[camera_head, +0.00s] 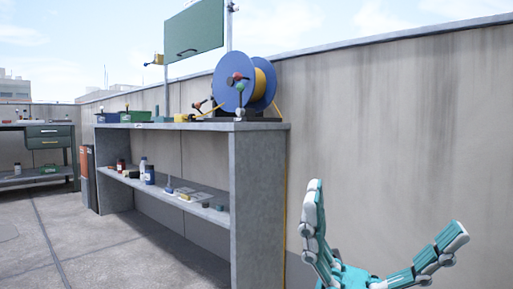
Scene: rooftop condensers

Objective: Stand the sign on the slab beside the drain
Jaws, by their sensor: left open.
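My left gripper (387,208) is at the lower right, its teal and white fingers spread wide and pointing up. It is open, with nothing between the fingers, in front of the bare wall and right of the grey shelf unit. My right gripper is not in view. I cannot make out a sign to be stood up, nor a drain. The grey paved floor (110,250) shows at the lower left, with dark seams across it.
A grey shelf unit (262,190) holds a blue cable reel (226,84) on top and bottles on its lower shelf. A green panel (194,30) rises behind it. A workbench (50,123) stands far left. A concrete wall (400,130) closes off the right. Floor left is open.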

